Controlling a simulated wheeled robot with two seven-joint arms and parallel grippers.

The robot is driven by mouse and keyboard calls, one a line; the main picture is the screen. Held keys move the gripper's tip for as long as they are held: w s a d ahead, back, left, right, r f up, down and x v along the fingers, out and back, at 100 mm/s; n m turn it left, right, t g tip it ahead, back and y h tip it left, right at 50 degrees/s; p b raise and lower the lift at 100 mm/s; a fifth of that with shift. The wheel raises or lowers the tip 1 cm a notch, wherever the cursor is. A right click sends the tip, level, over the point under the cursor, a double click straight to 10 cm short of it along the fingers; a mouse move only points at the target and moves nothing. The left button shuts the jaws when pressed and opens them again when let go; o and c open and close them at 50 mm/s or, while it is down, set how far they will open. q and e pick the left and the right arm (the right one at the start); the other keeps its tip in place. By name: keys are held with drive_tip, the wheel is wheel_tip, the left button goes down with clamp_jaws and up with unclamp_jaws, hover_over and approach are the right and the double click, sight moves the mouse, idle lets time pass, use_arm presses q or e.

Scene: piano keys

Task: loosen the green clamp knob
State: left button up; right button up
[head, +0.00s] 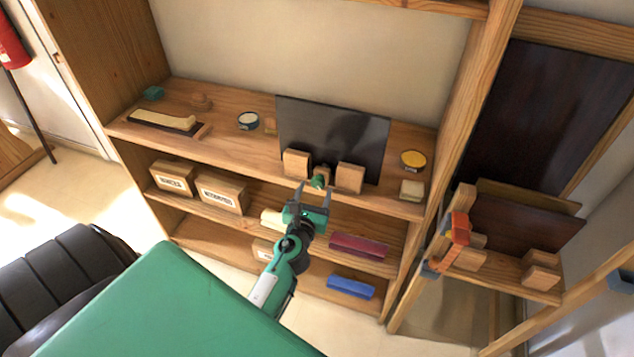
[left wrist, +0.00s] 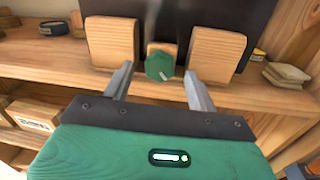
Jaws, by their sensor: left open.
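The green clamp knob (head: 318,182) sits on a small wooden block at the front of the shelf, between two larger wooden blocks and in front of a dark panel (head: 335,135). In the left wrist view the knob (left wrist: 160,67) is faceted, with a pale mark near its lower edge. My left gripper (head: 314,190) is open, its two grey fingers pointing at the knob from the front. In the left wrist view its fingertips (left wrist: 158,75) lie to either side of the knob, with gaps showing. I cannot tell how far the tips reach in depth. My right gripper is not in view.
The left wooden block (head: 296,163) and right wooden block (head: 350,177) flank the knob closely. A yellow-topped tin (head: 413,160) and a round tin (head: 248,121) stand on the same shelf. An orange clamp (head: 459,232) is at right.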

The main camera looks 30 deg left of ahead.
sight(317, 185)
use_arm(q)
drive_tip(key=shift+x, duration=1.55)
drive_tip(key=c, duration=1)
drive_tip(key=shift+o, duration=0.2)
